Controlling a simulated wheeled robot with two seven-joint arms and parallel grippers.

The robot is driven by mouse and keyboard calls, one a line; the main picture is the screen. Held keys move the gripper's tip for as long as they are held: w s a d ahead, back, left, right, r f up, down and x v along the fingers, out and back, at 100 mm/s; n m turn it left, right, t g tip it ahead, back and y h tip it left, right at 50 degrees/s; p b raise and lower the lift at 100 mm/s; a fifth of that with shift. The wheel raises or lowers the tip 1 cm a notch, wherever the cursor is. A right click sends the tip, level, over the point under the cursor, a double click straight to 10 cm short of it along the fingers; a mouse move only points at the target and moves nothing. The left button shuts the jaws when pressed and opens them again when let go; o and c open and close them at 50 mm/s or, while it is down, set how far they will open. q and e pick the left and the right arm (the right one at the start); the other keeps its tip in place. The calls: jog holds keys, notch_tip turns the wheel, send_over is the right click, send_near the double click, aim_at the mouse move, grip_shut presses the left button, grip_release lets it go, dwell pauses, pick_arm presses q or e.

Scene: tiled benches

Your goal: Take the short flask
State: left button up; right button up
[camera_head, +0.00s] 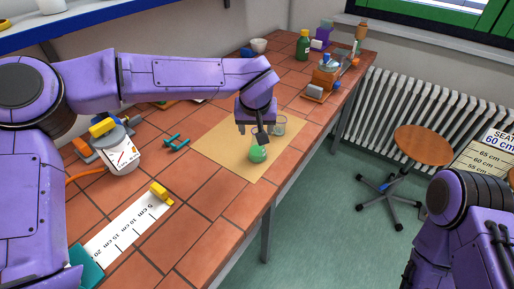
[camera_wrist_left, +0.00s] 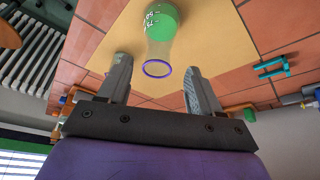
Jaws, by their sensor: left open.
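The short flask (camera_head: 257,155) stands on a tan mat on the tiled bench, with green contents in its round body. In the left wrist view its green body (camera_wrist_left: 160,18) shows with pale markings, and its clear neck ends in a blue-rimmed mouth facing the camera. My left gripper (camera_head: 254,134) is just above the flask, pointing down. In the left wrist view the open left gripper (camera_wrist_left: 158,66) has one finger on each side of the mouth, with gaps to both. Whether the fingertips reach down past the rim is hard to tell. My right gripper is out of view.
A teal clamp-like piece (camera_head: 176,142) lies left of the mat. A white ruler strip (camera_head: 127,228) lies at the front. A green bottle (camera_head: 303,46) stands far back. The bench's right edge is near.

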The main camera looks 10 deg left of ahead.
pick_arm(q)
jog(key=x, duration=0.4)
jog(key=shift+d, duration=0.15)
jog(key=shift+r, duration=0.1)
grip_shut()
